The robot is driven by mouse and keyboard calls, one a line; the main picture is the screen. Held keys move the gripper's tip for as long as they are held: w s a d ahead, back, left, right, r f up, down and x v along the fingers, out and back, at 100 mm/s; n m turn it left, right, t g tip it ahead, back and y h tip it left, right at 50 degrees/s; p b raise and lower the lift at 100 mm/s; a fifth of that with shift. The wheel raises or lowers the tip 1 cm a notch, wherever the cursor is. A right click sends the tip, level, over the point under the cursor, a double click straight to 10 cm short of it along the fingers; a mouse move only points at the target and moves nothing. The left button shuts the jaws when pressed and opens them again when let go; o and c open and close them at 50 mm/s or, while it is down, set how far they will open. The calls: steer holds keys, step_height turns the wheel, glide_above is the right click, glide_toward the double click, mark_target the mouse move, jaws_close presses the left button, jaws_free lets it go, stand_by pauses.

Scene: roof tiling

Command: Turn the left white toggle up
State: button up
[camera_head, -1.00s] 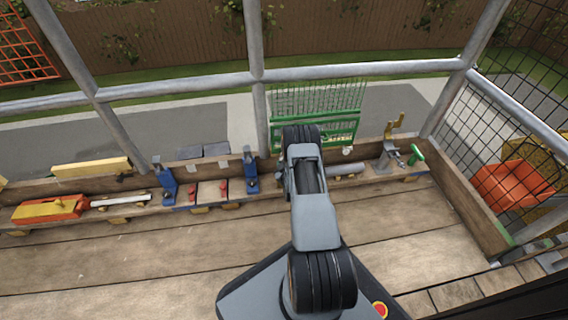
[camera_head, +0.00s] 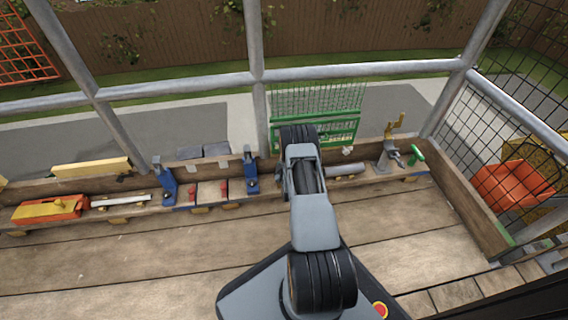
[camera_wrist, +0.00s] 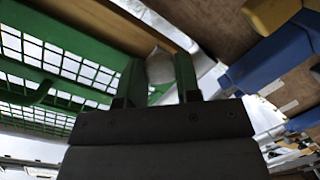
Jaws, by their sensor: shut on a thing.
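In the wrist view my gripper (camera_wrist: 158,80) has its two dark green fingers closed around a pale, rounded toggle (camera_wrist: 160,66) in front of a wooden board. The toggle's far side and its exact angle are hard to make out. In the head view my arm hides the gripper and what it holds. A small white toggle (camera_head: 347,150) shows just right of my arm, at the foot of the green mesh rack (camera_head: 335,137). That rack also shows close on the left in the wrist view (camera_wrist: 60,62).
Blue clamps (camera_head: 166,180), an orange tool (camera_head: 48,208) and a grey cylinder (camera_head: 345,169) lie along the back plank. A metal vise (camera_head: 388,155) stands to the right. Scaffold poles (camera_head: 256,75) rise behind. The wooden deck (camera_head: 150,260) in front is clear.

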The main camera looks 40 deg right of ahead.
steer(key=shift+r, duration=0.1)
steer(key=o, duration=0.9)
steer(key=p+v, duration=0.5)
steer(key=v, duration=0.8)
steer(key=shift+s+a+r, duration=0.1)
steer(key=shift+s+a, duration=0.05)
steer(key=shift+s, duration=0.2)
